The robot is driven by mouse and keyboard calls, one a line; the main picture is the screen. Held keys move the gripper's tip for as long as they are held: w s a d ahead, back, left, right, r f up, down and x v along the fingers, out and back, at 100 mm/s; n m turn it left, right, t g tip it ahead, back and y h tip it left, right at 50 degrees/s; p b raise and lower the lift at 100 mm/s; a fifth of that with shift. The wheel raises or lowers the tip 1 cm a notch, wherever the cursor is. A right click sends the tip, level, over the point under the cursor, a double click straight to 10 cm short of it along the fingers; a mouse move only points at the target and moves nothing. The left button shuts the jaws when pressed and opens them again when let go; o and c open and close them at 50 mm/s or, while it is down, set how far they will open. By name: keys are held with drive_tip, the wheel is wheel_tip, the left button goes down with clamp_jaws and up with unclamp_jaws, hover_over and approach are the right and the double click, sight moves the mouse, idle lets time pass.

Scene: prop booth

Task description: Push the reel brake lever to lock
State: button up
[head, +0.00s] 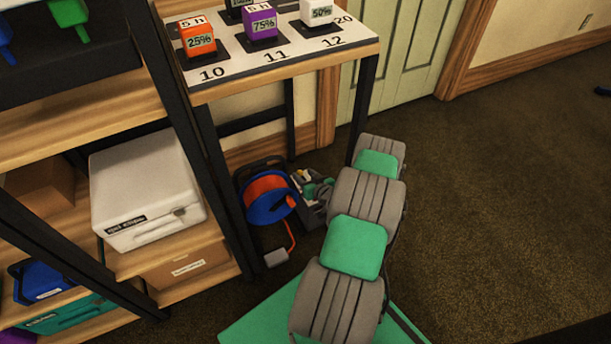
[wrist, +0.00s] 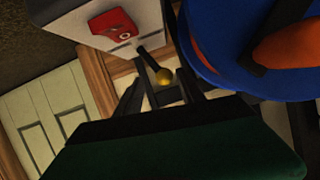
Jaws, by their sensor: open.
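The cable reel (head: 268,197), with blue rims and orange cable, stands on the floor under the table in the head view. Its blue rim (wrist: 221,45) fills the upper right of the wrist view. In the head view my arm hides the gripper.
A table (head: 285,70) with small labelled boxes stands above the reel. A shelf with a white case (head: 146,190) is at the left. A grey bin of odds and ends (head: 314,196) sits beside the reel.

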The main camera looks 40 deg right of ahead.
drive_tip(key=s+a+r+p, duration=0.7)
drive_tip(key=s+r, duration=0.5)
drive_tip(key=r, duration=0.1)
